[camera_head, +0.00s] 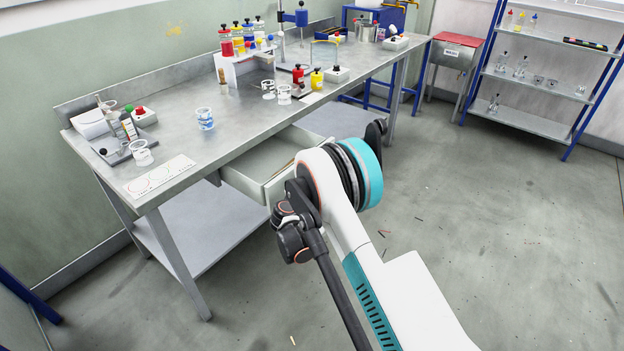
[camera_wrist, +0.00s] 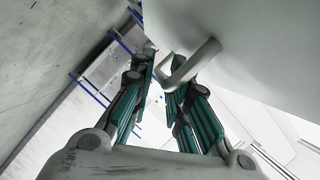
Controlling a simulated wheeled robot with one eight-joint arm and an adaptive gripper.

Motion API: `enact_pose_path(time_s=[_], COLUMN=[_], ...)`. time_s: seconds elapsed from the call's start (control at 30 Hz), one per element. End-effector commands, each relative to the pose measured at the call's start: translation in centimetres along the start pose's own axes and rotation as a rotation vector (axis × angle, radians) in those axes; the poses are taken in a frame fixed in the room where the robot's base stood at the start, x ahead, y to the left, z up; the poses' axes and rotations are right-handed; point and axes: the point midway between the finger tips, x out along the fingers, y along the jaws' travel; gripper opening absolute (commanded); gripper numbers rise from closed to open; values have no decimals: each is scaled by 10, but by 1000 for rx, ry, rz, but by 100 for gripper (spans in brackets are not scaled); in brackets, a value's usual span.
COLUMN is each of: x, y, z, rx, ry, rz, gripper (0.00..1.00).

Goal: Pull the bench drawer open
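The bench drawer (camera_head: 258,165) is a pale grey box under the front edge of the metal bench (camera_head: 215,145). It stands partly out, and part of its inside shows. My arm hides its right side and front from the head view. In the wrist view its pale handle (camera_wrist: 196,63) is a bent bar on a large pale surface. My gripper (camera_wrist: 162,75) has its two green-sided fingers on either side of the end of the handle, close against it with little gap. The head view does not show the fingers clearly.
Cups, bottles and small devices stand on the bench top, including a blue-marked cup (camera_head: 205,118) near its front edge. A lower shelf (camera_head: 200,225) lies under the bench. The floor to the right is mostly clear, up to a rack (camera_head: 530,120) at the back.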

Motion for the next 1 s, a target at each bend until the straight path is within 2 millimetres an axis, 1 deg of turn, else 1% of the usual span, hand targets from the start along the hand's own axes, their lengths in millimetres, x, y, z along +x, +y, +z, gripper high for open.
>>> enact_pose_path(time_s=[0.17, 0.4, 0.53, 0.7, 1.0], x=[-30, -79, -99, -112, -114], y=[-1, -1, 0, 0, 0], z=[1, 1, 1, 0, 0], rx=[-1, -1, -1, 0, 0], ry=[-3, -3, -2, -1, -1], rz=[-2, -2, -1, -1, 0], gripper=[16, 16, 16, 16, 16])
